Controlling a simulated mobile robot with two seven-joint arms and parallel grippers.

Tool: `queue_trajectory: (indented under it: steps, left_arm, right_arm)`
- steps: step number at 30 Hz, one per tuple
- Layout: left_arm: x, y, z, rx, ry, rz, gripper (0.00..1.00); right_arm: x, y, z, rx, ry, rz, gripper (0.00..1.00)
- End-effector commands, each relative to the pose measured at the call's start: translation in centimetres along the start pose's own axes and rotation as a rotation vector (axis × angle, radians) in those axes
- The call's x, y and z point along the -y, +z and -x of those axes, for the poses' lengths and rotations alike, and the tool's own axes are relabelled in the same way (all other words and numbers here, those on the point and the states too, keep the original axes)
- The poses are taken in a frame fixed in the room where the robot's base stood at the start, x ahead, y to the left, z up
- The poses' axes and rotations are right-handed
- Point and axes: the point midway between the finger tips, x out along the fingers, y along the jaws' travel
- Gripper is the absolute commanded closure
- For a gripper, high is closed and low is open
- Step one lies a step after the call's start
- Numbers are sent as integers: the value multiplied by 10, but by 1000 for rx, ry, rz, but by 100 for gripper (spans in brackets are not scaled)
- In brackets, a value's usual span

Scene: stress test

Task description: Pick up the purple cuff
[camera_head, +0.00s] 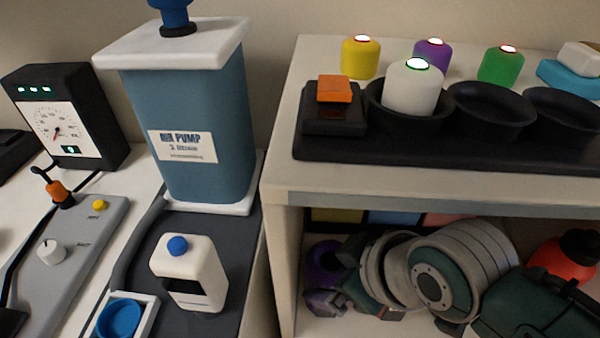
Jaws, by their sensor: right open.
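The purple cuff (322,258) lies at the left end of the lower shelf, close to the shelf's left side wall. It is a purple rounded piece with a dark opening, and another purple-grey part shows just below it. My right arm reaches in from the lower right. My right gripper (346,277) is open at the cuff's right side. Its fingers are dark and partly merge with the shadow, so I cannot tell whether they touch the cuff. My left gripper is not in view.
The shelf top (298,85) overhangs my right arm. On it stand a black tray (400,152) and several coloured buttons. A red-orange object (562,258) sits on the lower shelf at right. A blue pump (195,120) and a white dispenser (190,262) stand to the left.

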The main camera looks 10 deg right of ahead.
Motion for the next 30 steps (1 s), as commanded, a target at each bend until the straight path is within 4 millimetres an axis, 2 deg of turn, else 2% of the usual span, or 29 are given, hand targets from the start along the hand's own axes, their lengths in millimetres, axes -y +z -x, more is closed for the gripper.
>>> queue_trajectory:
  steps: [2,27,29,30]
  left_arm:
    - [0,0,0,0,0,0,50]
    - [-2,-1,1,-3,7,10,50]
    - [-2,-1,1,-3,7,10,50]
    - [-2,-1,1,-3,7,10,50]
  right_arm:
    - [0,0,0,0,0,0,0]
    - [0,1,0,2,0,1,93]
    - [0,1,0,2,0,1,100]
    - [0,1,0,2,0,1,100]
